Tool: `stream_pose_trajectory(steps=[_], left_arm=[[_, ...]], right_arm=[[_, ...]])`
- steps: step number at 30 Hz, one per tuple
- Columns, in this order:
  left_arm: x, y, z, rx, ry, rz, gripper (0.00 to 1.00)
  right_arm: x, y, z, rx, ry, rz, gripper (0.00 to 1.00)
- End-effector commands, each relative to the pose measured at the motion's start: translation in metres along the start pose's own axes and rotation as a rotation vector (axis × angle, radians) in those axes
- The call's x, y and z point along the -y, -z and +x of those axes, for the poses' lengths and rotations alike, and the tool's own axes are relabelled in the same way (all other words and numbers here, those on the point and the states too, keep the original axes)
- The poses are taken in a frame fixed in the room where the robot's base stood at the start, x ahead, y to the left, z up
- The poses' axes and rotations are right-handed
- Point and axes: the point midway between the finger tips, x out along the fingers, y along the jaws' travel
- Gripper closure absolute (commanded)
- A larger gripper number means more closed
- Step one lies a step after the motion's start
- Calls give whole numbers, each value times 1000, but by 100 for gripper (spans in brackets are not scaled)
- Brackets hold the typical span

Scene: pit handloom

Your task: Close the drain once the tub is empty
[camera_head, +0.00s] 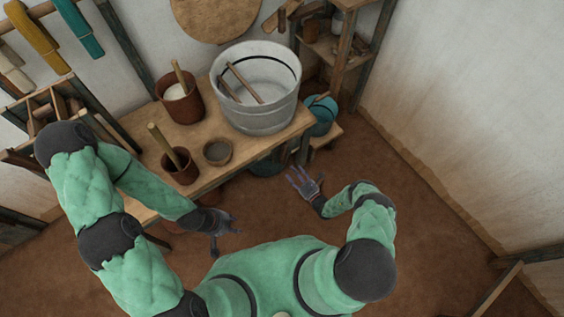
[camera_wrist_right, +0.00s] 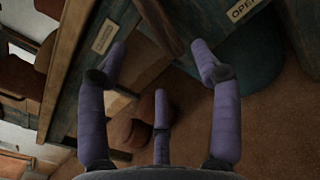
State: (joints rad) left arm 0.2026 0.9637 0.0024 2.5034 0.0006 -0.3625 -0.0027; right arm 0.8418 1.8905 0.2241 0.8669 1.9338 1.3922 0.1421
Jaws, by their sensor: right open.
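A large whitish tub (camera_head: 262,119) stands on the wooden bench, with wooden sticks inside; I cannot tell whether it holds water. The drain itself cannot be made out in the head view. The right wrist view shows a brown wooden bar (camera_wrist_right: 160,24) between two labels: one reads OPEN (camera_wrist_right: 243,9), the other (camera_wrist_right: 105,36) is unreadable. I cannot tell if the bar is the drain lever. My right gripper (camera_head: 302,180) is open and empty below the tub, beside the bench; its spread fingers (camera_wrist_right: 158,75) point at the bar without visible contact. My left gripper (camera_head: 227,233) is open and empty near the bench's front.
A teal bucket (camera_head: 321,115) stands right of the tub, low down, and a dark teal vessel (camera_wrist_right: 249,55) shows in the wrist view. Brown pots (camera_head: 181,104) and a small bowl (camera_head: 217,152) are on the bench. The floor (camera_head: 420,230) to the right is clear.

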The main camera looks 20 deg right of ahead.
Motion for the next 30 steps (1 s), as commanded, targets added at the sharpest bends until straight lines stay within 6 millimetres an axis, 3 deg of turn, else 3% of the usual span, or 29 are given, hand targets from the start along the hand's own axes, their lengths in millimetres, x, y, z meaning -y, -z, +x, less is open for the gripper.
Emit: stream_pose_trajectory(steps=[15, 21, 30], left_arm=[[7, 1, 21, 0, 0, 0, 60], [9, 1, 24, 0, 0, 0, 60], [9, 1, 24, 0, 0, 0, 60]], right_arm=[[-2, 2, 83, -3, -6, -2, 35], [-2, 1, 98, -3, -5, -1, 35], [-2, 0, 101, -4, -5, 0, 35]])
